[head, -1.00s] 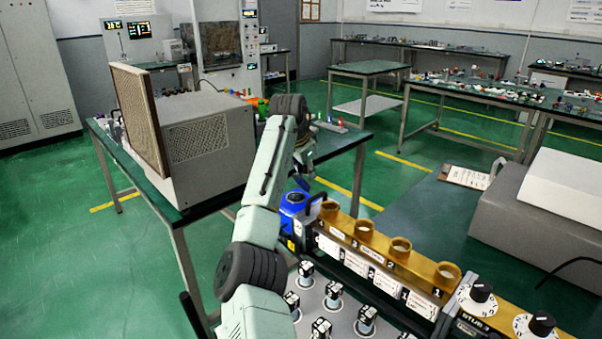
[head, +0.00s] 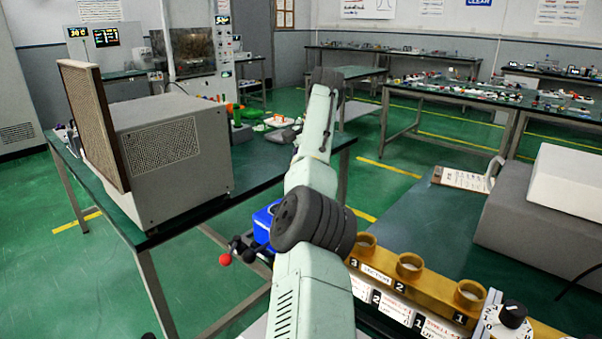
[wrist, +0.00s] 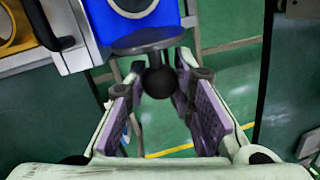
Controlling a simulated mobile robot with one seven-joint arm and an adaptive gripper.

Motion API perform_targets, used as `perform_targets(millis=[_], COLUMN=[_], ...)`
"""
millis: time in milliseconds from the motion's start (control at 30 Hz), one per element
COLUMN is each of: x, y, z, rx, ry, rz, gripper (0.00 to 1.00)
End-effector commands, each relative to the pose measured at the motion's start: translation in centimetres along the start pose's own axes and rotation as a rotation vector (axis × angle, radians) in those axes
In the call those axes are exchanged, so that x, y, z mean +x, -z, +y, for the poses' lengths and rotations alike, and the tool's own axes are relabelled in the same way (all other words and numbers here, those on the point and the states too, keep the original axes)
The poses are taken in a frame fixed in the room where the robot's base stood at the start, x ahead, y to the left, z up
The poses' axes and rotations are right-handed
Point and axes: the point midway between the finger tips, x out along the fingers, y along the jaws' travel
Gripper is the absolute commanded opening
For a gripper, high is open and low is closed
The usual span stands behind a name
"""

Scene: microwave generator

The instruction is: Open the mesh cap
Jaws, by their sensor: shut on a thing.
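A brown mesh panel (head: 93,122) stands upright along the left side of a grey box (head: 170,150) on the green-topped table; I cannot tell whether it is the mesh cap. A blue device (head: 266,218) shows partly behind my arm, and it also shows in the wrist view (wrist: 110,25). A black ball knob (wrist: 158,82) hangs below a dark bracket (wrist: 148,40) in front of it. My gripper (wrist: 160,88) is shut on this knob, one finger on each side.
A gold rail with round cups (head: 410,268) runs at the lower right. A red ball (head: 225,259) and black knobs stick out left of my arm. A grey case (head: 540,215) stands on the right bench. Green floor (head: 40,260) is clear at left.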

Motion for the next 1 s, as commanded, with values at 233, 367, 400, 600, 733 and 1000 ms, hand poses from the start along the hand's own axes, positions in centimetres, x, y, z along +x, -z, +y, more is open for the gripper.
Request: perform_targets(millis=[233, 367, 400, 600, 733, 1000], x=[0.12, 0.14, 0.14, 0.12, 0.08, 0.06], y=[0.17, 0.17, 0.17, 0.10, 0.05, 0.01], z=[0.09, 0.09, 0.09, 0.08, 0.07, 0.06], rx=[0.005, 0.005, 0.004, 0.003, 0.003, 0.002], ry=[0.001, 0.001, 0.001, 0.000, 0.000, 0.000], rz=[-0.001, -0.001, -0.001, -0.002, -0.003, -0.004], gripper=[0.00, 0.00, 0.00, 0.35, 0.44, 0.44])
